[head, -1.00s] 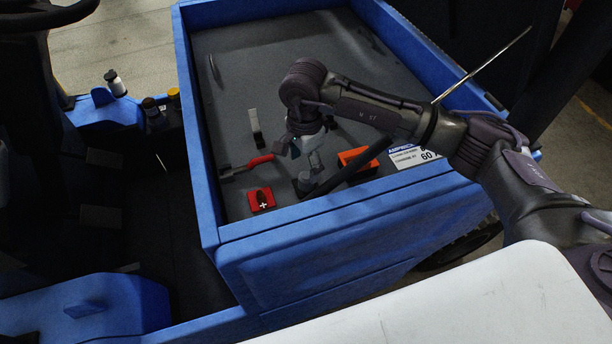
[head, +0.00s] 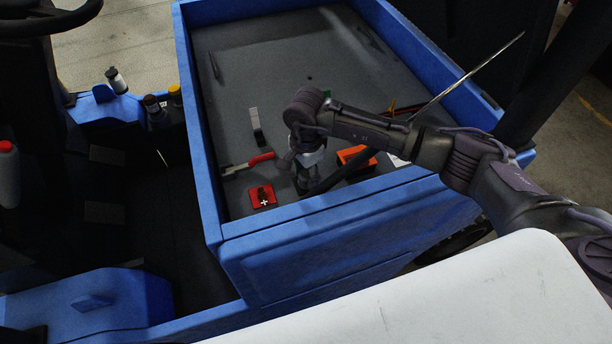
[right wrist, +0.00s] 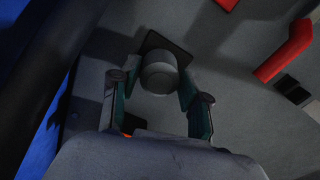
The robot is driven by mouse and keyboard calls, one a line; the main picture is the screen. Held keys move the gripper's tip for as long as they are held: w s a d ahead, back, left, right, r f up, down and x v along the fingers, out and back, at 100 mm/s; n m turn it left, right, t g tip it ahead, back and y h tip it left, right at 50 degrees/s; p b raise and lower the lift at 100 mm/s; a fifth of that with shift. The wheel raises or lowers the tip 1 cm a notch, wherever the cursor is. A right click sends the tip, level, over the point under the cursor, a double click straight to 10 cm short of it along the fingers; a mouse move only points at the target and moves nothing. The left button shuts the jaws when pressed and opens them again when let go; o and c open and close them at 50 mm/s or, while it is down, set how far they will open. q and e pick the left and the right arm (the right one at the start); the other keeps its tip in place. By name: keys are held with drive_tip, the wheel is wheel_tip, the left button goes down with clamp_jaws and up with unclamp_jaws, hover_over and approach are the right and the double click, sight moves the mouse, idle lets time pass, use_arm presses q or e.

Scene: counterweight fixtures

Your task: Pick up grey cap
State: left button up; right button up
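The grey cap (right wrist: 160,73) is a short round grey piece in the middle of the right wrist view. It is in front of a dark square (right wrist: 165,50); whether it is attached to that square I cannot tell. My right gripper (right wrist: 157,84) is open, with one teal-lined finger on each side of the cap. Whether the fingers touch it I cannot tell. In the head view my right gripper (head: 305,178) points down into the blue cart bed near its front wall and largely hides the cap. My left gripper is not in view.
In the blue-walled bed (head: 212,150), a red box with a white cross (head: 262,197) and a red-handled tool (head: 262,158) lie left of the gripper. An orange box (head: 356,155) lies right. A dark bar (head: 340,173) slants close by. The far bed floor is mostly clear.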

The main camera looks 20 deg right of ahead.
sight(306, 173)
drive_tip(key=shift+c, duration=0.6)
drive_tip(key=shift+r+b, duration=0.3)
drive_tip(key=shift+r, duration=0.3)
wheel_tip(306, 173, up, 3)
drive_tip(key=shift+f+b, duration=0.2)
drive_tip(key=shift+b, duration=0.45)
drive_tip(key=shift+s+d+r+b, duration=0.55)
drive_tip(key=shift+s+d+r, duration=0.55)
drive_tip(key=shift+d, duration=0.6)
drive_tip(key=shift+s+d+r+b, duration=0.5)
drive_tip(key=shift+s+d+r, duration=0.35)
drive_tip(key=shift+d+r, duration=0.7)
drive_tip(key=shift+s+d+r+b, duration=0.55)
drive_tip(key=shift+s+d+r, duration=0.45)
drive_tip(key=shift+d, duration=0.85)
drive_tip(key=shift+w, duration=0.1)
